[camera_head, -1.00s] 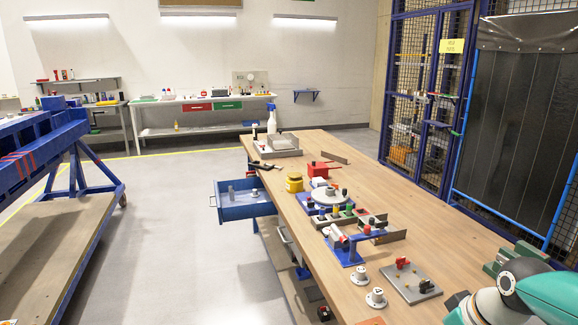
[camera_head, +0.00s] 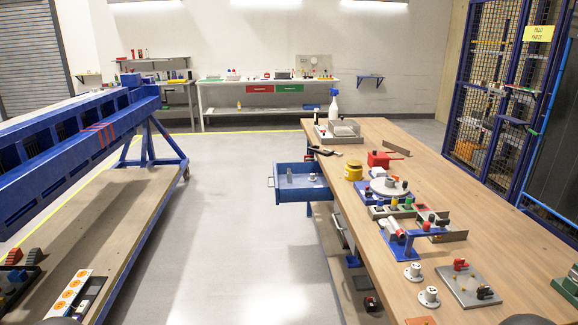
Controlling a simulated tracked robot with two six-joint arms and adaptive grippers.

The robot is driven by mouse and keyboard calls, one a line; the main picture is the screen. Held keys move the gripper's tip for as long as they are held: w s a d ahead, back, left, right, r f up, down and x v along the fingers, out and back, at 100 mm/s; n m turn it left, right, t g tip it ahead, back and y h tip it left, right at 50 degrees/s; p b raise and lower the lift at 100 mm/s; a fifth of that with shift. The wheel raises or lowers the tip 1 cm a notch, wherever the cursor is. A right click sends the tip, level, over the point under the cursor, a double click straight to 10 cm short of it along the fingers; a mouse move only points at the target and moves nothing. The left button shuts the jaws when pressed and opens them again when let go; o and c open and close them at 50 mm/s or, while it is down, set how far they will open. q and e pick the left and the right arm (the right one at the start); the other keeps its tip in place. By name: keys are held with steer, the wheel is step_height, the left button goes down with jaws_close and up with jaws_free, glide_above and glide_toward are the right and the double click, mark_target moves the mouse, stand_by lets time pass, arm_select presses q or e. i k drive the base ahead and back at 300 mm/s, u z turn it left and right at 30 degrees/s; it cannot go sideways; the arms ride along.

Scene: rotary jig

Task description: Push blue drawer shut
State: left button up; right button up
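The blue drawer (camera_head: 301,194) stands open from the left side of the wooden workbench (camera_head: 480,228), pulled out to the left over the floor. Its handle (camera_head: 270,182) is on its left front face. Small grey parts (camera_head: 312,177) stand inside it. Neither of my grippers shows in the head view. A dark rounded shape at the bottom right edge may be part of my arm, but I cannot tell.
The bench top carries a rotary jig (camera_head: 388,188), a yellow pot (camera_head: 353,171), a red block (camera_head: 379,159), a spray bottle (camera_head: 333,106) and a grey plate (camera_head: 468,288). A blue frame (camera_head: 80,142) stands at left. Open grey floor (camera_head: 225,230) lies between frame and bench.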

mark_target(301, 190)
steer(key=u, duration=0.5)
steer(key=k, duration=1.15)
steer(key=u, duration=0.9)
steer(key=i, duration=1.55)
steer(key=z, duration=0.8)
steer(key=i, duration=1.15)
steer(key=z, duration=0.85)
steer(key=k, duration=0.8)
steer(key=z, duration=0.15)
steer(key=i, duration=0.55)
